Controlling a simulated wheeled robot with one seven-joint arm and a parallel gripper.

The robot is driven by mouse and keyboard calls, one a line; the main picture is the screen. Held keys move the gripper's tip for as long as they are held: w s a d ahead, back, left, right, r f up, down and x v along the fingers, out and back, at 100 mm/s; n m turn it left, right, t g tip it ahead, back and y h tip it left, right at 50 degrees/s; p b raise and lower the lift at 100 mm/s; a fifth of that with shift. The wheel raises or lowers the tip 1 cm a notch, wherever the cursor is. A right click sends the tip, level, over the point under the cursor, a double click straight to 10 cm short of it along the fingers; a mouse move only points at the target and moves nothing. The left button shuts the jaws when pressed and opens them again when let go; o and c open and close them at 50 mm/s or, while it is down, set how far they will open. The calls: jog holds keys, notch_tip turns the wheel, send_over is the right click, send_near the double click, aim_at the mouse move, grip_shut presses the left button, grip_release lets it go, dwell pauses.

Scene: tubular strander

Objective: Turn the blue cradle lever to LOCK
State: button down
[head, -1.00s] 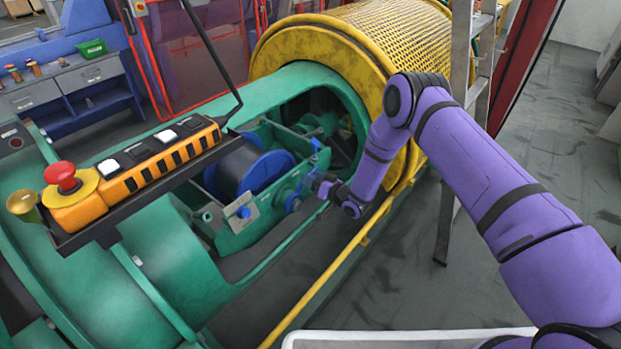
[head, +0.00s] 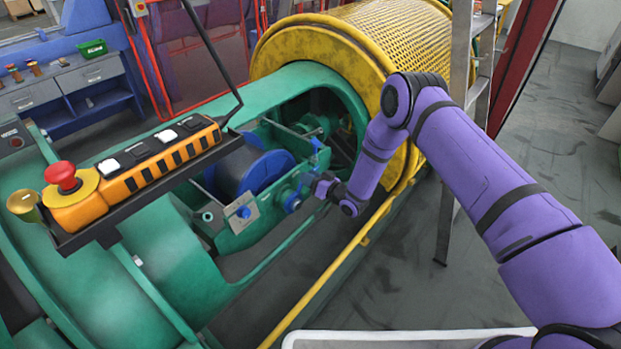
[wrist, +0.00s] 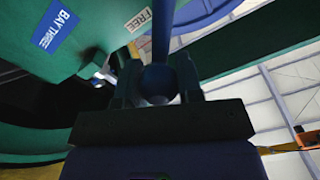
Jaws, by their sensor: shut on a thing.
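The blue cradle lever (wrist: 161,38) shows in the wrist view as an upright blue bar rising from between my fingers. My gripper (wrist: 157,84) is shut on it, with a dark finger on each side. A white FREE label (wrist: 139,20) is on the green cradle just left of the lever. No LOCK label can be read. In the head view my gripper (head: 314,184) is at the right end of the green cradle (head: 240,235), beside the opening of the machine. There the lever is small, and its angle is hard to tell.
A blue BAY THREE label (wrist: 59,27) is on the cradle. A blue-flanged reel (head: 262,172) sits in the cradle. The orange control pendant (head: 135,172) hangs at left. A yellow rail (head: 335,280) runs below my wrist, and a ladder (head: 460,110) stands behind my arm.

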jog(key=shift+s+a+f+n, duration=0.1)
jog(key=shift+s+a+n, duration=1.5)
jog(key=shift+n, duration=1)
jog(key=shift+s+a+f+n, duration=0.1)
jog(key=shift+s+a+n, duration=1.1)
jog(key=shift+s+n, duration=1.15)
jog(key=shift+s+a+n, duration=1.4)
jog(key=shift+s+n, duration=0.1)
jog(key=shift+n, duration=1.35)
jog(key=shift+s, duration=0.1)
jog(key=c, duration=0.8)
grip_release()
jog(key=v, duration=1)
jog(key=shift+s+d, duration=0.25)
jog(key=shift+w, duration=0.1)
